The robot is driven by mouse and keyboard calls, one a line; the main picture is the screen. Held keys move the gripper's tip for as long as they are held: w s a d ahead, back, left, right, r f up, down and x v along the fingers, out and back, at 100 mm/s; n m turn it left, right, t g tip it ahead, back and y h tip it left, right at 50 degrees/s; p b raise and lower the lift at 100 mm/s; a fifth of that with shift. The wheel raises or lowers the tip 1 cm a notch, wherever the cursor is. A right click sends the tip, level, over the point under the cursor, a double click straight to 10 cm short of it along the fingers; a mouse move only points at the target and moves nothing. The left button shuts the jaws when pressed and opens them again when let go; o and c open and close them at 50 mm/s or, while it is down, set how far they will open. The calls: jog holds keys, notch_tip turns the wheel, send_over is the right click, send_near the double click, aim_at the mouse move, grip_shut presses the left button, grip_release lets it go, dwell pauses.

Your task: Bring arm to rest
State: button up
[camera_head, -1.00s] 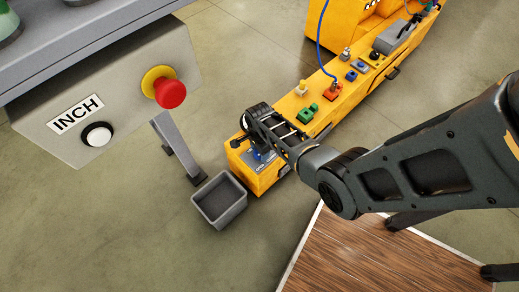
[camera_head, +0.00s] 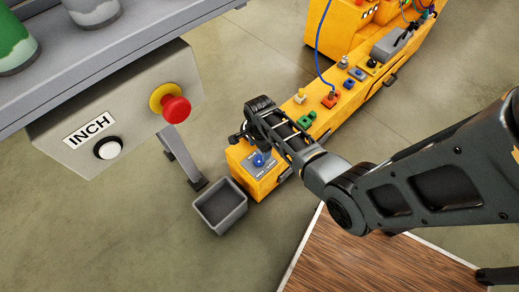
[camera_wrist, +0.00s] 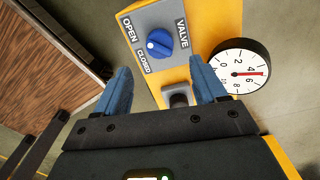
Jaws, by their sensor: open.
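My gripper (camera_wrist: 163,82) is open and empty in the wrist view, its two blue fingers apart above a yellow console. In the head view my arm reaches in from the right, and its wrist end is over the console's near end; the fingers are hard to make out there. A blue valve knob (camera_wrist: 158,43) sits on a grey plate (camera_wrist: 150,20) marked OPEN, CLOSED and VALVE, beyond the fingertips and apart from them. The knob also shows in the head view (camera_head: 258,160), just below my wrist. A round white gauge (camera_wrist: 241,70) is to the right of the fingers.
A grey box (camera_head: 188,105) with a red button (camera_head: 176,109) and an INCH button (camera_head: 107,148) is at the left. A grey bin (camera_head: 220,206) is beside the yellow console (camera_head: 268,185). A wooden tabletop (camera_head: 370,255) lies below my arm.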

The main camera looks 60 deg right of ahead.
jog(key=shift+r, duration=0.15)
dwell(0.5)
jog(key=s+a+r+n+t+h+p, duration=0.2)
jog(key=s+a+r+n+t+p, duration=0.45)
jog(key=s+a+r+n, duration=0.7)
jog(key=s+a+r+n+t+p, duration=0.1)
jog(key=s+a+r+n+t, duration=0.1)
jog(key=r, duration=0.9)
jog(key=s+a+r+n+t+y+p, duration=0.1)
jog(key=s+a+r+n+t, duration=0.1)
jog(key=r, duration=1)
jog(key=s+a+r+n+t+y+p, duration=0.1)
jog(key=s+r+n+t, duration=0.3)
jog(key=r, duration=0.8)
jog(key=shift+s+a+n, duration=0.4)
jog(key=shift+s+n, duration=0.15)
jog(key=shift+s, duration=0.55)
